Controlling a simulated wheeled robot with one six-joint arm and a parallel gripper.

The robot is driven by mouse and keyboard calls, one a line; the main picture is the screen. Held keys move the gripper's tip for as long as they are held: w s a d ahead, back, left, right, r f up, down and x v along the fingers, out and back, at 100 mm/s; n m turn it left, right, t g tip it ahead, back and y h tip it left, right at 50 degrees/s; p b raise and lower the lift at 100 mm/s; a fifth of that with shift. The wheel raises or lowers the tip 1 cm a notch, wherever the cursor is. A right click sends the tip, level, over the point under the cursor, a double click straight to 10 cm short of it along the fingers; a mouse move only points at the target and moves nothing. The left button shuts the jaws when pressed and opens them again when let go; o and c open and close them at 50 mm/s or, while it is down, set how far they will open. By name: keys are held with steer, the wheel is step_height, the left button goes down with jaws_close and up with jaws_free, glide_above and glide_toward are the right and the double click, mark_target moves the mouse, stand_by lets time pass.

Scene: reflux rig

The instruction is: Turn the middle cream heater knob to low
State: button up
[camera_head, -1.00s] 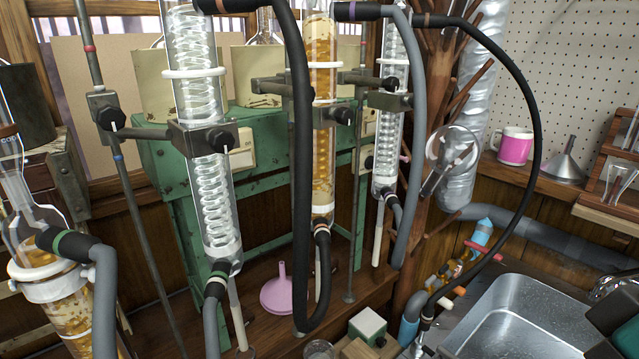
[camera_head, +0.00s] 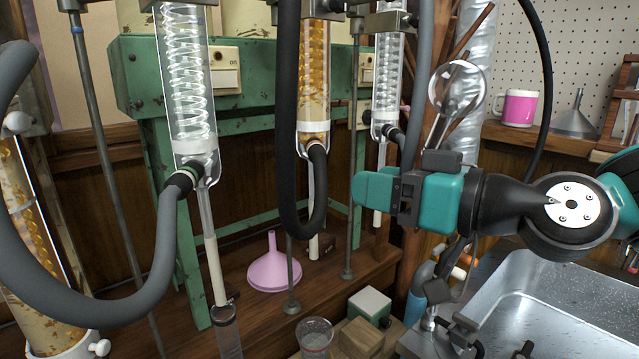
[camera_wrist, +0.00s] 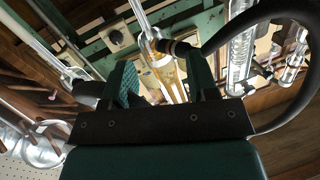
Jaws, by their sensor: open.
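A cream control box (camera_head: 224,70) marked "Off" sits on the green frame behind the left condenser. Another cream box (camera_head: 366,68) shows in part between the middle and right condensers. The middle box and its knob are not clearly visible in the head view; the amber condenser (camera_head: 314,80) and a black hose stand in front of that stretch.
Hanging black and grey hoses (camera_head: 290,150) and glass condensers crowd the space before the green frame (camera_head: 150,75). A pink funnel (camera_head: 273,268) stands on the wooden shelf. A glass beaker (camera_head: 315,335) is in front. A sink (camera_head: 540,300) lies at right.

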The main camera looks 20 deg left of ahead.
steer(key=w+f+m+t+y+b, duration=0.2)
steer(key=w+f+m+t+b, duration=0.25)
steer(key=w+t, duration=0.25)
steer(key=w+p+x, duration=0.1)
steer(key=p+x, duration=1)
steer(key=x, duration=0.6)
steer(key=shift+w+r+t+h+p, duration=0.15)
steer(key=shift+w+t+h+p, duration=0.1)
steer(key=shift+t+h+p, duration=0.15)
steer(key=shift+n, duration=0.25)
steer(key=shift+d, duration=0.1)
steer(key=c, duration=0.9)
